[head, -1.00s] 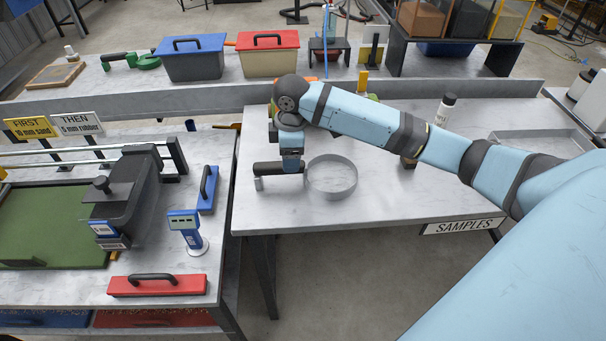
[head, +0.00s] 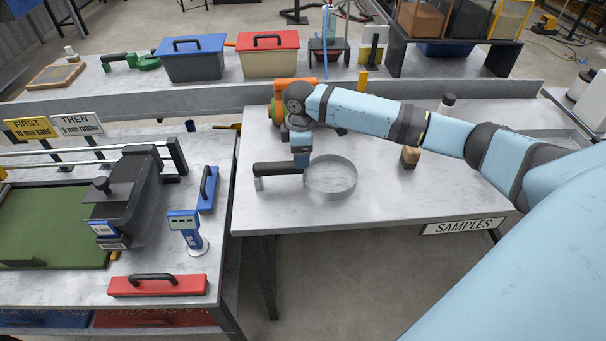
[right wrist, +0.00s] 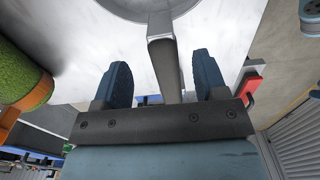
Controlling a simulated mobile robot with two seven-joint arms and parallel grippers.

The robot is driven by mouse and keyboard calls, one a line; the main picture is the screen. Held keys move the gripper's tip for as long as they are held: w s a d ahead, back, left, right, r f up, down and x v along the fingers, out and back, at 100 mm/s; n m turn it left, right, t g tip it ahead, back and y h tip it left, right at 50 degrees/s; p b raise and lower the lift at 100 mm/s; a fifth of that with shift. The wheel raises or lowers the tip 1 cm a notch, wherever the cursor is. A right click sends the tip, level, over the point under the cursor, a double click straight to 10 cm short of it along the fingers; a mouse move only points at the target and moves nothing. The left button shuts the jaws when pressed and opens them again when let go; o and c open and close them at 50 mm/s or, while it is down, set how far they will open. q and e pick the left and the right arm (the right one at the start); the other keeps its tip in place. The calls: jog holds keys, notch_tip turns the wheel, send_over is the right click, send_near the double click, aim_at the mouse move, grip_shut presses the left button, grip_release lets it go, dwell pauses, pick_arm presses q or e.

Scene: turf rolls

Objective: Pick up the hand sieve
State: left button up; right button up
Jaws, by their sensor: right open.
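The hand sieve (head: 331,190) is a round grey metal ring with a dark straight handle (head: 275,169). It lies on the samples table, its handle pointing left. My right gripper (head: 301,162) points down over the handle near the ring. In the right wrist view, the open fingers of my right gripper (right wrist: 161,64) stand on either side of the handle (right wrist: 166,68), with gaps beside it. Part of the sieve's ring (right wrist: 150,12) shows at the top there. The fingertips are mostly hidden in the head view. My left gripper is not in view.
A green roll with an orange end (head: 278,104) lies behind my right wrist. A blue-handled gauge (head: 187,228) is on the left bench. The samples table (head: 400,195) is clear in front.

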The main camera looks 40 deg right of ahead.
notch_tip(320, 180, down, 4)
jog(key=shift+s+a+f, duration=0.1)
jog(key=shift+a+f, duration=0.05)
jog(key=shift+f, duration=0.1)
jog(key=shift+c, duration=0.2)
jog(key=c, duration=1.1)
grip_shut()
jog(key=shift+r, duration=0.15)
